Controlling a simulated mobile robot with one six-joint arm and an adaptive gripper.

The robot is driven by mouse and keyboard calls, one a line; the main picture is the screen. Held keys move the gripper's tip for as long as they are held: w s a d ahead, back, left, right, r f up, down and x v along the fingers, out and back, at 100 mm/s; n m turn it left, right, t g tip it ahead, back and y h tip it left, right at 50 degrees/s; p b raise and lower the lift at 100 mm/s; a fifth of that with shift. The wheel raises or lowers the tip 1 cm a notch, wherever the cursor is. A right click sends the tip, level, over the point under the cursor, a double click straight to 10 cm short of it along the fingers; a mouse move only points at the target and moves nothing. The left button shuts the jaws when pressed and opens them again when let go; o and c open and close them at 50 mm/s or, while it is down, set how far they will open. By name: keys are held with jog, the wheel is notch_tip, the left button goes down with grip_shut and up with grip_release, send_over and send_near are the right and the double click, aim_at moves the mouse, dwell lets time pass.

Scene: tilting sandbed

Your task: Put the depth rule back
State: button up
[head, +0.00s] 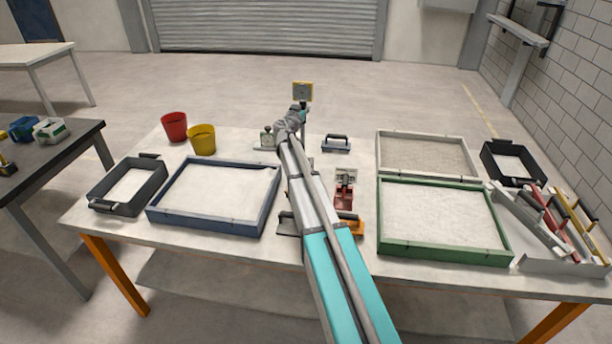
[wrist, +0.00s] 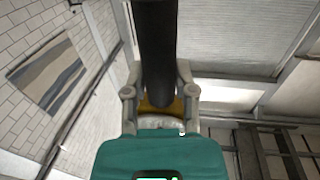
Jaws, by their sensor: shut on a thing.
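My gripper (wrist: 160,98) is shut on a thick black bar (wrist: 157,45) with a yellow-orange part (wrist: 160,108) between the fingers. The bar runs from the fingers to the top edge of the wrist view. Its ends are not shown, and I cannot tell for sure that it is the depth rule. In the head view my gripper (head: 303,109) is small, above the table's back half, and its fingers are hard to make out. A yellow square plate with a dark middle (head: 302,92) shows just above it; whether they touch is unclear.
On the white table stand a blue-framed sandbed (head: 158,218), a green-framed one (head: 440,252), a grey one (head: 425,134), black trays (head: 104,208) and red and yellow cups (head: 174,126). A tool rack (head: 560,266) with black-handled tools stands at right. My arm hides the table's middle.

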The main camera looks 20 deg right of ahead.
jog(key=shift+s+d, duration=0.1)
jog(key=shift+d, duration=0.35)
dwell(0.3)
dwell(0.4)
notch_tip(320, 180, down, 6)
jog(key=b, duration=0.6)
jog(key=shift+f, duration=0.25)
jog(key=shift+f+b, duration=1.75)
jog(key=shift+b, duration=0.25)
jog(key=shift+f, duration=0.1)
jog(key=o, duration=0.9)
jog(key=shift+r, duration=0.2)
